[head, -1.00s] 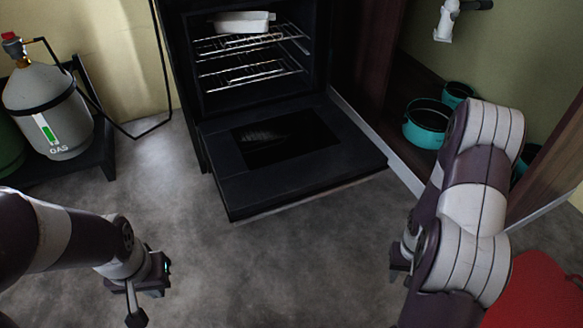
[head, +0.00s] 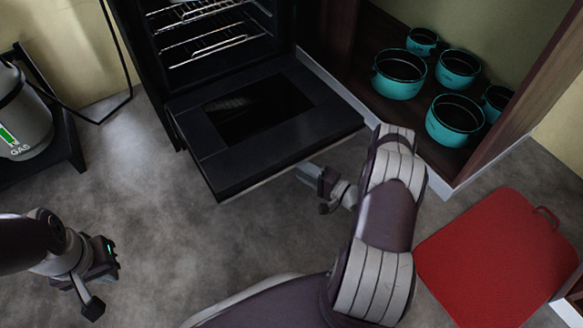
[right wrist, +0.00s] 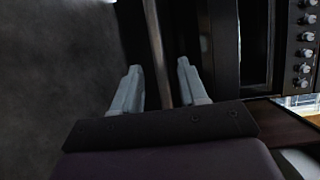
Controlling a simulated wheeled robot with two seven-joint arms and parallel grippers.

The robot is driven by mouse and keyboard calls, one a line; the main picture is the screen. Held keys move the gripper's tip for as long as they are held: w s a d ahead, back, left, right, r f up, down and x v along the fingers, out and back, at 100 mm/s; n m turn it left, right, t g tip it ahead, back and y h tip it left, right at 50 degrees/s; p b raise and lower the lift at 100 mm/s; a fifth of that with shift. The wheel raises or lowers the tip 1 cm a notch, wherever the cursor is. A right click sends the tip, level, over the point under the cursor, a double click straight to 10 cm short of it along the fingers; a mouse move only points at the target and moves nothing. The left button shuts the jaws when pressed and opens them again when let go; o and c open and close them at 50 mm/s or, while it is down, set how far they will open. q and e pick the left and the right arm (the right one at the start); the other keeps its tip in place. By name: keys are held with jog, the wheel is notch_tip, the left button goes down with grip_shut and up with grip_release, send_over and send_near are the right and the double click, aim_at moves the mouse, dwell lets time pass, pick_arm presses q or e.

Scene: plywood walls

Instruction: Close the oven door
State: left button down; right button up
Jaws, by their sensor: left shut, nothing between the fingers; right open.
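The black oven door (head: 210,165) hangs open, nearly flat, in front of the oven (head: 155,85). Its dark window faces up. My right gripper (head: 308,174) is by the door's front edge near its right corner in the head view. In the right wrist view my right gripper (right wrist: 158,85) is open, and a thin pale edge or bar of the oven door (right wrist: 155,35) runs between its two fingers. I cannot tell whether they touch. My left gripper (head: 108,262) is shut and empty, low over the floor at the left, away from the door.
Metal racks (head: 210,42) sit inside the oven. Several teal pots (head: 400,85) stand in the open cupboard at the right. A red board (head: 495,255) lies on the floor at the right. A gas cylinder (head: 22,120) stands at the left. The floor (head: 170,235) before the door is clear.

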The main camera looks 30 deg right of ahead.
jog(key=shift+b+x, duration=0.7)
jog(key=shift+x, duration=1.65)
grip_shut()
